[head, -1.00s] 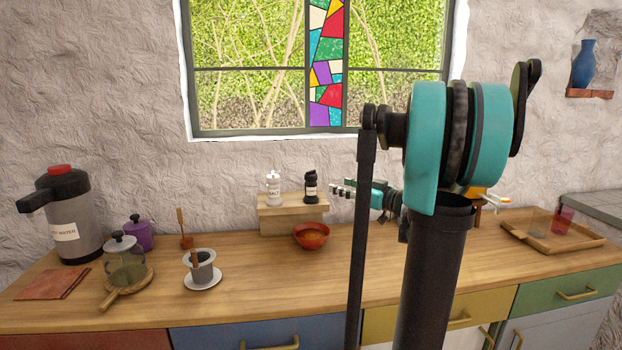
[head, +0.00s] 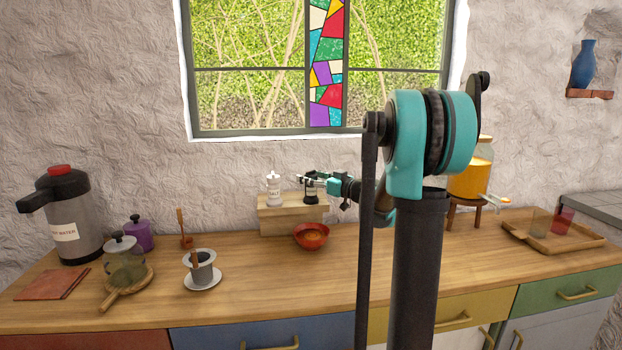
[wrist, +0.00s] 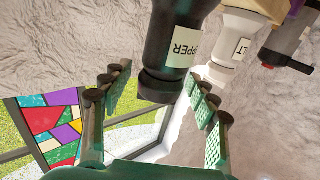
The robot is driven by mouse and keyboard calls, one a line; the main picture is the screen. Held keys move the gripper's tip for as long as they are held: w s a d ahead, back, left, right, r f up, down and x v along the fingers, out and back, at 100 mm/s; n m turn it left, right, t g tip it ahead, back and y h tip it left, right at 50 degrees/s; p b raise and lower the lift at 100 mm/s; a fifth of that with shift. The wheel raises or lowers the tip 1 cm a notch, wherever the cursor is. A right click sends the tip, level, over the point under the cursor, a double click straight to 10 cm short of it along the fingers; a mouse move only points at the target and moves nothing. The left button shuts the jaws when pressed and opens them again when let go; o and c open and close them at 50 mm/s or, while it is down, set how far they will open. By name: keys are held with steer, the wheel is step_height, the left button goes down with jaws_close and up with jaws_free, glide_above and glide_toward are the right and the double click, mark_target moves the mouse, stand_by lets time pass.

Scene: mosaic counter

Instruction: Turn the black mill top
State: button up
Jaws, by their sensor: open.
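The black mill (head: 311,194), labelled pepper, stands upright on a small wooden riser (head: 290,214) at the back of the counter. My gripper (head: 312,180) is level with its top and partly covers it. In the wrist view, which is upside down, the black mill (wrist: 175,45) points its dark knob-like top (wrist: 160,88) between the open fingers of my gripper (wrist: 158,102). A gap shows on both sides, and the fingers do not visibly touch it.
A white salt mill (head: 273,188) stands close to the left on the same riser. A red bowl (head: 311,236) sits in front of the riser. A jar of orange liquid (head: 470,175) on a stand is to the right. The stained-glass window (head: 326,75) is behind.

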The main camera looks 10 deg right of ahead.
steer(key=c, duration=1.2)
steer(key=shift+m+t+h, duration=0.3)
steer(key=shift+h, duration=0.1)
steer(key=m+t+h, duration=0.1)
steer(key=m+h, duration=0.1)
steer(key=h, duration=0.1)
steer(key=m+t+h, duration=0.1)
steer(key=m+h, duration=0.1)
steer(key=h, duration=0.1)
steer(key=shift+s+a+t, duration=0.1)
steer(key=shift+a+t, duration=0.1)
steer(key=shift+t, duration=0.2)
steer(key=m+h, duration=0.2)
steer(key=h, duration=0.1)
steer(key=m+h, duration=0.3)
steer(key=h, duration=0.1)
steer(key=m+g+h, duration=0.1)
steer(key=m+h, duration=0.1)
steer(key=h, duration=0.1)
steer(key=m+g+h, duration=0.1)
steer(key=m+h, duration=0.1)
steer(key=h, duration=0.2)
steer(key=shift+m, duration=0.3)
steer(key=shift+d+m+g+h, duration=0.2)
steer(key=shift+m+g+h, duration=1.9)
steer(key=shift+g+h, duration=0.3)
steer(key=shift+h, duration=0.3)
